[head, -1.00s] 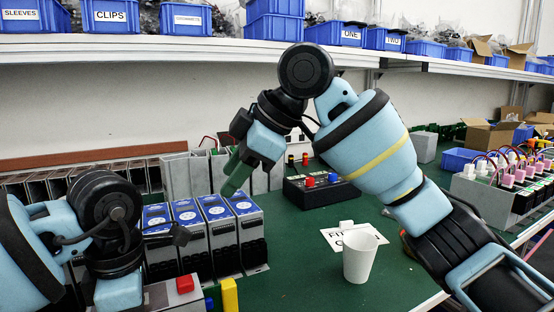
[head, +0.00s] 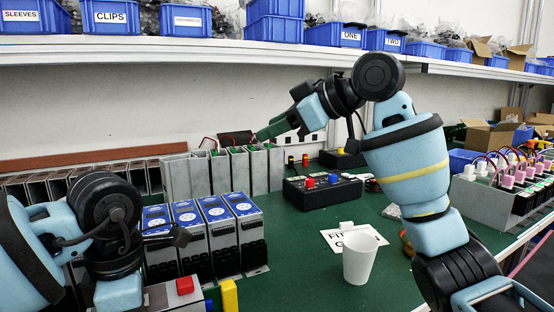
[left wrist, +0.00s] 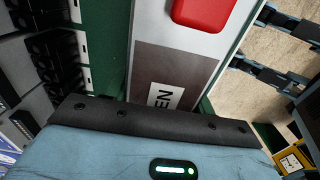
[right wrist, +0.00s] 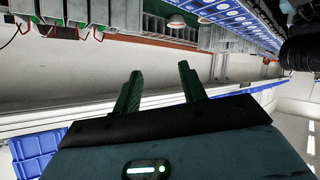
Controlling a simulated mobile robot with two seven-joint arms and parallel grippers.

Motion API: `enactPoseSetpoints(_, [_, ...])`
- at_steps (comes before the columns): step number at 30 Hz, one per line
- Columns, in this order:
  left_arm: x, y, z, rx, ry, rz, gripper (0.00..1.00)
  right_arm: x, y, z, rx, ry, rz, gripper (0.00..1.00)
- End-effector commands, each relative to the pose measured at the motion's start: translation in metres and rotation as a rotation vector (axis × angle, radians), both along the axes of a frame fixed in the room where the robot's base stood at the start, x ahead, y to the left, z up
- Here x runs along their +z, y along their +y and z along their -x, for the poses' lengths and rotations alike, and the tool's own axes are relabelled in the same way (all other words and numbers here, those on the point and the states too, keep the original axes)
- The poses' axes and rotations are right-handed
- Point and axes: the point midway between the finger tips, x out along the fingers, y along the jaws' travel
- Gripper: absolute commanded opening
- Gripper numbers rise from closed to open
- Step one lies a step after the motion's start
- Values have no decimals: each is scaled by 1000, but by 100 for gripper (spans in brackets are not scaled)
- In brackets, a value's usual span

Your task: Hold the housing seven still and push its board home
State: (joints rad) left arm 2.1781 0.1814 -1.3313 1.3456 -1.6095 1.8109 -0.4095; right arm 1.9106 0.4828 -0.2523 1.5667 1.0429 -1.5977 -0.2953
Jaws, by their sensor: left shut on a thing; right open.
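A row of upright grey open-topped housings (head: 202,178) stands at the back, with green board edges at some tops. I cannot read which one is seven. My right gripper (head: 262,134) is open above the right part of this row; its two green fingers show apart and empty in the right wrist view (right wrist: 160,86). My left gripper (head: 120,290) is low at the front left. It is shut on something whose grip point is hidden. Beneath it the left wrist view shows a grey surface with a red button (left wrist: 200,12) and a partly hidden label (left wrist: 163,97).
Several blue-topped units (head: 215,207) stand right of my left arm. A grey rack (head: 485,197) with wired plugs is at right.

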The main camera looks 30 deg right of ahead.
Motion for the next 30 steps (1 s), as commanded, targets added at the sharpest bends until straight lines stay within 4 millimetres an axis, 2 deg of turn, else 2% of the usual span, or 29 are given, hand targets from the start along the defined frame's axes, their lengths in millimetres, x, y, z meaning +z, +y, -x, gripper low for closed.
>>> enactPoseSetpoints(5, [1, 0, 0, 0, -1, 1, 20, 0, 0, 0, 0, 0, 0, 42])
enactPoseSetpoints(8, [1, 0, 0, 0, -1, 1, 20, 0, 0, 0, 0, 0, 0, 31])
enactPoseSetpoints(15, [1, 0, 0, 0, -1, 1, 20, -3, 0, 0, -1, 6, -10, 0])
enactPoseSetpoints(17, [1, 0, 0, 0, -1, 1, 20, -9, 0, 0, -3, 15, -32, 0])
enactPoseSetpoints(23, [1, 0, 0, 0, -1, 1, 20, -48, -1, 2, -25, 82, -202, 0])
enactPoseSetpoints(30, [1, 0, 0, 0, -1, 1, 20, -103, -5, 18, -67, 205, -491, 0])
